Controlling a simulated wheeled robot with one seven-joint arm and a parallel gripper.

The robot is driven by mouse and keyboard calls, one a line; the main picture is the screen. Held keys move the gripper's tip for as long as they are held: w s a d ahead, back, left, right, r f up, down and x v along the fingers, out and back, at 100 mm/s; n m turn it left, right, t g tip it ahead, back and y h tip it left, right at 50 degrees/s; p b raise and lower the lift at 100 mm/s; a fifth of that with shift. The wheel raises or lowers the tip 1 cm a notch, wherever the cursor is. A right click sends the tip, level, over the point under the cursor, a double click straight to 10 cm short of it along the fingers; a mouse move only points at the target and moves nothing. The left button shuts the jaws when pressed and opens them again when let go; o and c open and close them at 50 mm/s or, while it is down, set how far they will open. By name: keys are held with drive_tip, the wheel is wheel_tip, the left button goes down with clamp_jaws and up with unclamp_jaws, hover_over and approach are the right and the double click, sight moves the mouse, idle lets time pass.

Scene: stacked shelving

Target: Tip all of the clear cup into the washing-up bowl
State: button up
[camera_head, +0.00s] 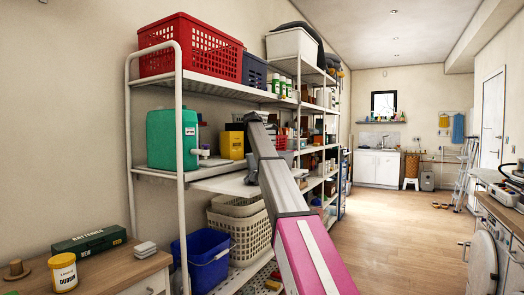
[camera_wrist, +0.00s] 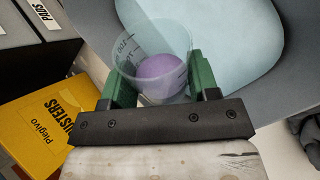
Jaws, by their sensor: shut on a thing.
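My gripper (camera_wrist: 165,75) has green fingers shut on the clear cup (camera_wrist: 150,38), one finger on each side. A grey bowl with a pale blue inside, apparently the washing-up bowl (camera_wrist: 240,40), fills the upper right of the wrist view. The cup overlaps the bowl's left part in the picture; I cannot tell its height above it. In the head view, my arm reaches to the middle shelf, and the cup and gripper cannot be made out.
A yellow dusters box (camera_wrist: 38,120) lies left of my gripper, with a grey box labelled PADS (camera_wrist: 40,14) beyond. The shelving (camera_head: 183,110) holds a green water container (camera_head: 172,139), a red crate (camera_head: 190,48) and baskets (camera_head: 240,230). Open floor (camera_head: 400,225) lies to the right.

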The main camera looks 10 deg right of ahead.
drive_tip(key=shift+r+y, duration=0.2)
drive_tip(key=shift+y, duration=0.2)
drive_tip(key=shift+r+y, duration=0.25)
drive_tip(key=shift+y, duration=0.35)
drive_tip(key=shift+d, duration=0.1)
drive_tip(key=shift+d+r+m+y, duration=0.15)
drive_tip(key=shift+r+m+y, duration=0.05)
drive_tip(key=shift+m+y, duration=0.1)
drive_tip(key=shift+r+y, duration=0.25)
drive_tip(key=shift+y, duration=0.45)
drive_tip(key=shift+g, duration=0.3)
